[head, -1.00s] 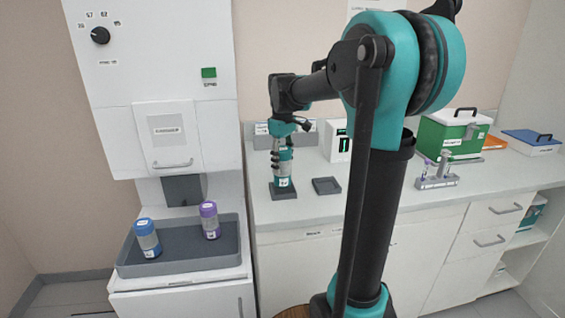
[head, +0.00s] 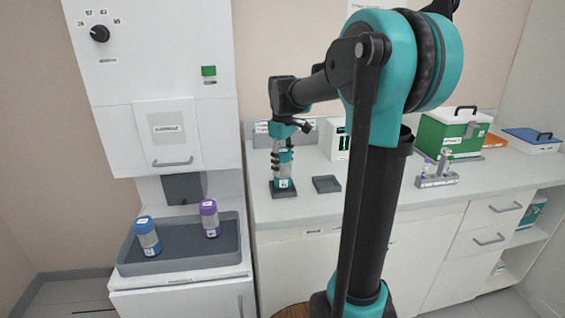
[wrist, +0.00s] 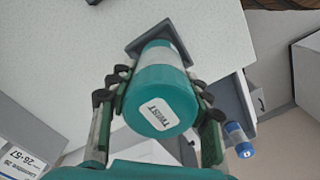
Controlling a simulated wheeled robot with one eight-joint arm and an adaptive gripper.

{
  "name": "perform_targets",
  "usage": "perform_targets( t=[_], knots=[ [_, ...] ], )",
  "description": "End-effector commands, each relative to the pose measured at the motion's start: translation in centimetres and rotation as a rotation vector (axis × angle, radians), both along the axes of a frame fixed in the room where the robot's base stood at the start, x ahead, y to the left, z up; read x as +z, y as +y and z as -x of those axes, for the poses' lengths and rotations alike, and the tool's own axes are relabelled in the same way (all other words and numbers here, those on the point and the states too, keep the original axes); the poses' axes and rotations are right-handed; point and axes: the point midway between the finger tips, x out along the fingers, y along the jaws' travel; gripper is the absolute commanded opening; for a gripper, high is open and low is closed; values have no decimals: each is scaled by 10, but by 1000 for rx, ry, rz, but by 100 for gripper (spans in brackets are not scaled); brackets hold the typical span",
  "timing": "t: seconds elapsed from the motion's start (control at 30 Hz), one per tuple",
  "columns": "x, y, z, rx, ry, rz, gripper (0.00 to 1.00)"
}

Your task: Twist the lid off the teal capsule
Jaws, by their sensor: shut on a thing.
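The teal capsule (head: 284,172) stands upright in a small dark square holder (head: 283,192) on the counter. Its teal lid (wrist: 160,103), with a white label reading TWIST, faces the camera in the wrist view. My gripper (head: 284,153) comes down over the capsule from above. Its two fingers (wrist: 160,92) are shut on the lid, one on each side. The lid sits on the capsule; I cannot tell whether it is loosened.
An empty dark square tray (head: 327,184) lies right of the holder. A grey tray (head: 180,256) at left holds a blue-lidded capsule (head: 147,240) and a purple-lidded capsule (head: 210,220). A green box (head: 450,137) and a small rack (head: 438,182) stand farther right.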

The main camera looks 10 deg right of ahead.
Motion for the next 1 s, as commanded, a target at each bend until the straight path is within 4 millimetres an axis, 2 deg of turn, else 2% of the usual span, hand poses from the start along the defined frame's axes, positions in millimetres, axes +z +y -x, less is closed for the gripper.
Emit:
perform_targets(
  t=[0.57,1.0],
  knots=[
    [-2,0,0,0,0,0,9],
    [-14,0,0,0,0,0,9]
  ],
)
